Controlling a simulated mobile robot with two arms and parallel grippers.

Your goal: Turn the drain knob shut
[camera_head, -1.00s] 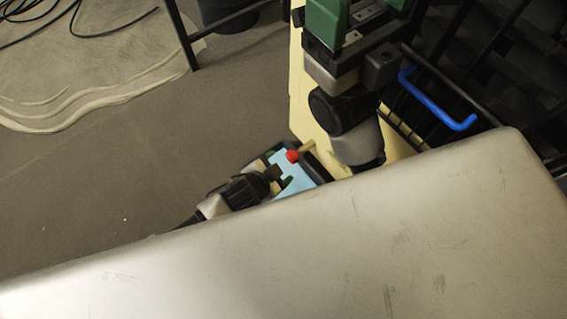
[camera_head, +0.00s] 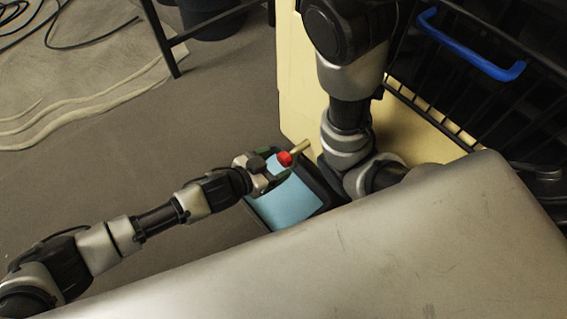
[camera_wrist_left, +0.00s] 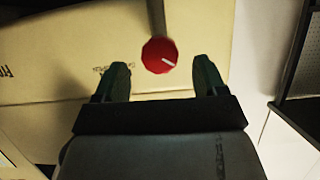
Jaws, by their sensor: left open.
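The drain knob (camera_head: 284,159) is a small red disc on the end of a brass-coloured pipe (camera_head: 300,147) at the side of a cream cabinet. My left gripper (camera_head: 272,170) is open and right by the knob. In the left wrist view its two green fingers (camera_wrist_left: 160,75) stand on either side, with the knob between and slightly beyond the tips; no contact shows. My right arm passes at the upper middle; its gripper is out of the picture.
A blue container (camera_head: 290,203) sits on the floor below the knob. The cream cabinet (camera_head: 291,70) stands behind it. A black wire basket with a blue handle (camera_head: 470,50) is at upper right. A large grey metal surface (camera_head: 380,250) fills the lower right. Bare floor (camera_head: 200,110) lies left.

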